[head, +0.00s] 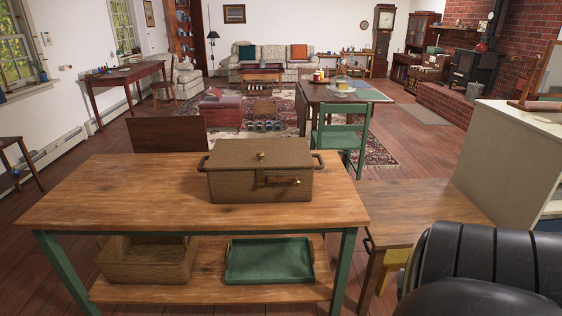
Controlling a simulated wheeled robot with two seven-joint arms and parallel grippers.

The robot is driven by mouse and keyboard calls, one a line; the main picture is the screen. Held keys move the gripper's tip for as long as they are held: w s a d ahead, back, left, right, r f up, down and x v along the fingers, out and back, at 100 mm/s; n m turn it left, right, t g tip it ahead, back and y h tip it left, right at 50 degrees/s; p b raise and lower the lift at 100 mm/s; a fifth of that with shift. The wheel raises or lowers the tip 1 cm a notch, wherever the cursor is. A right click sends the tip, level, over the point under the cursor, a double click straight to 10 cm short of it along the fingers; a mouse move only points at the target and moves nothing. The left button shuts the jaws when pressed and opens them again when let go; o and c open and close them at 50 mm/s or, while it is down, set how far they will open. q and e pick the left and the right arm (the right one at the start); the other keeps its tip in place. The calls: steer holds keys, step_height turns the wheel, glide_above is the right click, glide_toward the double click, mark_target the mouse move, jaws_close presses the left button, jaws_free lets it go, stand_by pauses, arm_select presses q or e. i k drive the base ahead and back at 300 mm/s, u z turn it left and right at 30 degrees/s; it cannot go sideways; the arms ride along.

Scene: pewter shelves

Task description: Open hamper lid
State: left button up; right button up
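A brown woven hamper (235,187) stands on the right half of a wooden table (110,195). Its lid (235,153) is down on the body and looks shut. A small brass knob (261,155) sits on top of the lid. Dark loop handles stick out at the left (203,163) and right (319,161) ends. Neither of my grippers is in view.
The tabletop left of the hamper is clear. A woven basket (120,268) and a green tray (268,262) sit on the shelf below. A lower wooden table (420,212) and a pale cabinet (510,150) stand to the right. A green chair (343,136) is behind.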

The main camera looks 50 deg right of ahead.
mark_target(260, 155)
steer(key=k, duration=0.3)
steer(key=z, duration=1)
